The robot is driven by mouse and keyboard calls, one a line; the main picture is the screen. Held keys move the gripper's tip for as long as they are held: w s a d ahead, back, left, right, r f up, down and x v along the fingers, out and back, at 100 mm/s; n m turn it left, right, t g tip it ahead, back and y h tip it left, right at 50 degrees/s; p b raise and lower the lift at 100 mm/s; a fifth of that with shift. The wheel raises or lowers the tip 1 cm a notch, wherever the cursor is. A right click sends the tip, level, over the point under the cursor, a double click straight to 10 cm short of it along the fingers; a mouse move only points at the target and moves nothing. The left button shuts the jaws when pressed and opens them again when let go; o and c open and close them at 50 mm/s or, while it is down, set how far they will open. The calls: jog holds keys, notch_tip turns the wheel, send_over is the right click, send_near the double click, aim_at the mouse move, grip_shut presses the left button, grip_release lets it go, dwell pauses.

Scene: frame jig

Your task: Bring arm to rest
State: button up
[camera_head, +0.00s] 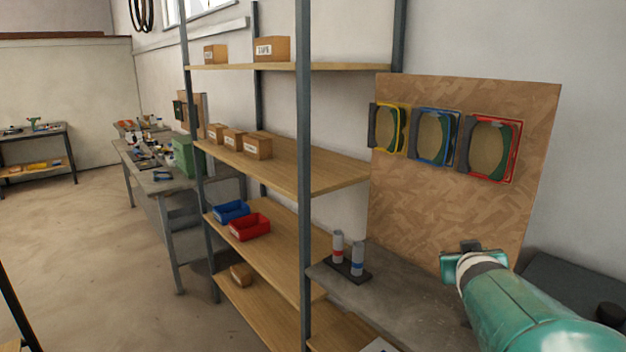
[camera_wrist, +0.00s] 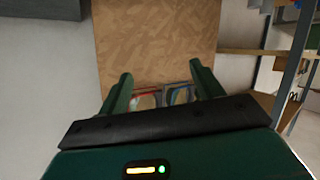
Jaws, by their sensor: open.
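My gripper (camera_head: 468,262) is at the lower right of the head view, in front of the lower part of the chipboard panel (camera_head: 440,205). In the wrist view my gripper (camera_wrist: 159,74) has its two green fingers spread apart with nothing between them. On the panel hang a yellow frame (camera_head: 404,128), a blue frame (camera_head: 457,138) and a red frame (camera_head: 517,150) in a row, each with dark green parts. In the wrist view the panel (camera_wrist: 155,40) fills the middle, and frames show low between the fingers, partly hidden by the gripper.
A tall shelf (camera_head: 285,165) with cartons, a blue bin (camera_head: 231,211) and a red bin (camera_head: 249,227) stands left of the panel. Two grey cylinders (camera_head: 338,246) stand in a dark base on the grey bench (camera_head: 400,290). A cluttered workbench (camera_head: 160,180) is farther left. The floor at left is clear.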

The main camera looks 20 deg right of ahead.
jog(key=s+a+f+n+g+y, duration=0.1)
jog(key=a+f+y, duration=0.1)
jog(key=a, duration=0.8)
jog(key=a+f+n+g+y, duration=0.1)
jog(key=a+f+y, duration=0.15)
jog(key=a, duration=0.85)
jog(key=s+a+f+n+g+y, duration=0.1)
jog(key=s+a+y, duration=0.1)
jog(key=s+a, duration=0.2)
jog(key=s+a+f+n+g+y, duration=0.1)
jog(key=s+a, duration=0.3)
jog(key=a, duration=0.6)
jog(key=shift+s+f+n+g+y, duration=0.4)
jog(key=shift+f+n+y, duration=0.1)
jog(key=shift+n+y, duration=0.25)
